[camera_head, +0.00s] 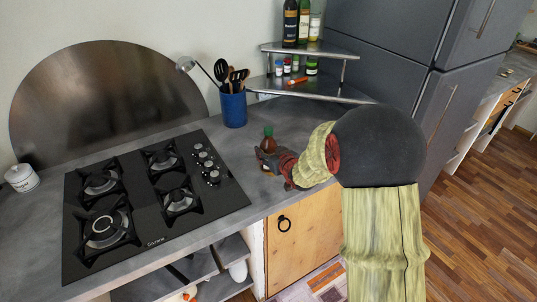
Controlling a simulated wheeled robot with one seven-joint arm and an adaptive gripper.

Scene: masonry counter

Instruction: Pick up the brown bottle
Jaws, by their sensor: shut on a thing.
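A small brown bottle (268,144) with a green top stands up from the jaws of my gripper (265,158), above the grey counter to the right of the stove. My gripper reaches in from the right and is shut on the bottle. The lower part of the bottle is hidden behind the gripper. I cannot tell whether its base touches the counter.
A black gas stove (150,200) lies to the left. A blue utensil holder (233,108) stands behind the gripper. A corner shelf (310,88) with bottles and small jars is at the back, beside a dark refrigerator (390,50). A wooden cabinet (300,235) is below the counter.

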